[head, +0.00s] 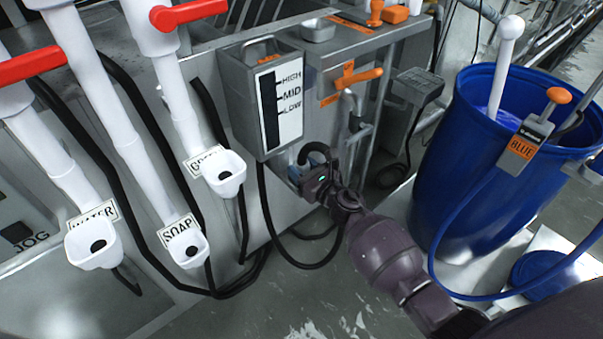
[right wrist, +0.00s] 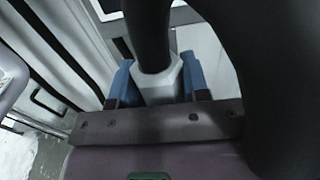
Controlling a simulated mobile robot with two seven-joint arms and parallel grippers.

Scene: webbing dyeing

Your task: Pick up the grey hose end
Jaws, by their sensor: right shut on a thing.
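The grey hose end (right wrist: 158,88) is a light grey fitting on a black hose (right wrist: 146,30). In the right wrist view it sits between the two blue fingers of my right gripper (right wrist: 157,78), which is shut on it. In the head view my right gripper (head: 298,173) is low in front of the machine, just below the grey tank with the level scale. A short black hose loop (head: 314,150) arches over the gripper there. The hose end itself is mostly hidden in the head view. My left gripper is not in view.
The grey tank (head: 246,115) marked HIGH, MID and LOW hangs above the gripper. White funnels labelled WATER (head: 95,244), SOAP (head: 187,249) and one partly hidden label (head: 224,172) stand to the left. A blue barrel (head: 440,160) stands right. Black hoses cross the floor.

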